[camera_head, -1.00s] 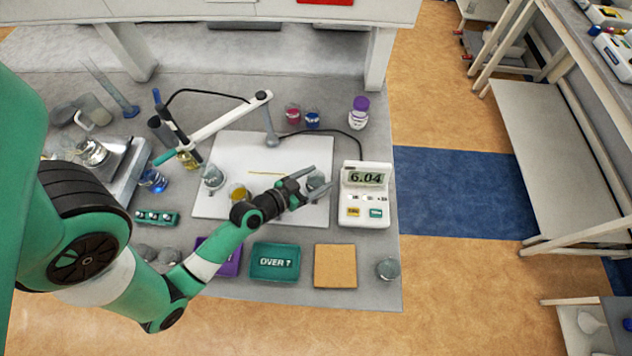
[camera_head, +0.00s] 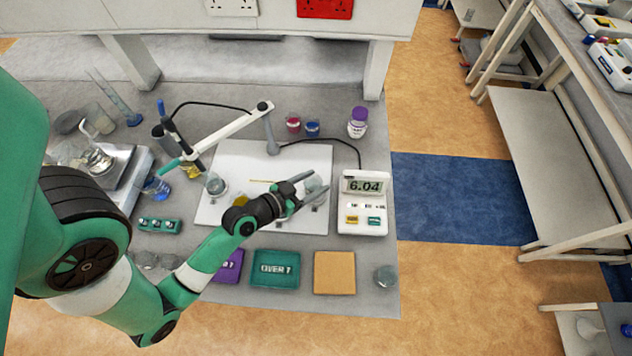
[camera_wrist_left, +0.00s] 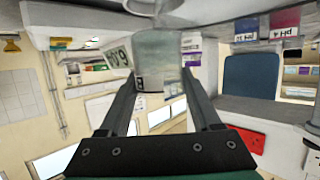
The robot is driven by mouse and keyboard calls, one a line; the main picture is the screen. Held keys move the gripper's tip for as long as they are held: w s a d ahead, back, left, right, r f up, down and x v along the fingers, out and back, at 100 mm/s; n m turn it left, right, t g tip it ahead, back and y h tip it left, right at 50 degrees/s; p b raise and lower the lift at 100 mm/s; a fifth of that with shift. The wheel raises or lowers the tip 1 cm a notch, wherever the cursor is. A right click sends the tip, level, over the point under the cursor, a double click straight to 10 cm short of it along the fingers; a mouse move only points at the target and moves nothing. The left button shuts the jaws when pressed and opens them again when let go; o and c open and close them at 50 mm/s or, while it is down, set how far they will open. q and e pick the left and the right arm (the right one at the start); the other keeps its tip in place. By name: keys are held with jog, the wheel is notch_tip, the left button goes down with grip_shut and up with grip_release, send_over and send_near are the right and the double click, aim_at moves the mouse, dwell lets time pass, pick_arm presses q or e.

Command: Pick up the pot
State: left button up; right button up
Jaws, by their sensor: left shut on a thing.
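The pot is a clear, greyish glass vessel (camera_head: 315,187) at the right part of the white board (camera_head: 230,152). My left gripper (camera_head: 312,186) is shut on it, one finger on either side. In the left wrist view the pot (camera_wrist_left: 158,60) stands between the two dark fingers (camera_wrist_left: 158,92), and things behind show through it. I cannot tell whether its base touches the board. My right gripper is not in view.
The pH meter reading 6.04 (camera_head: 363,186) stands close right of the pot. A white electrode arm (camera_head: 225,128) spans behind, with a cable. Another glass pot (camera_head: 215,185) stands left on the board.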

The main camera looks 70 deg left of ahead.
pick_arm(q)
jog(key=s+d+r, duration=0.7)
jog(key=s+r, duration=0.1)
jog(key=s, duration=0.2)
jog(key=shift+s+r, duration=0.2)
jog(key=shift+s, duration=0.2)
jog(key=shift+d, duration=0.15)
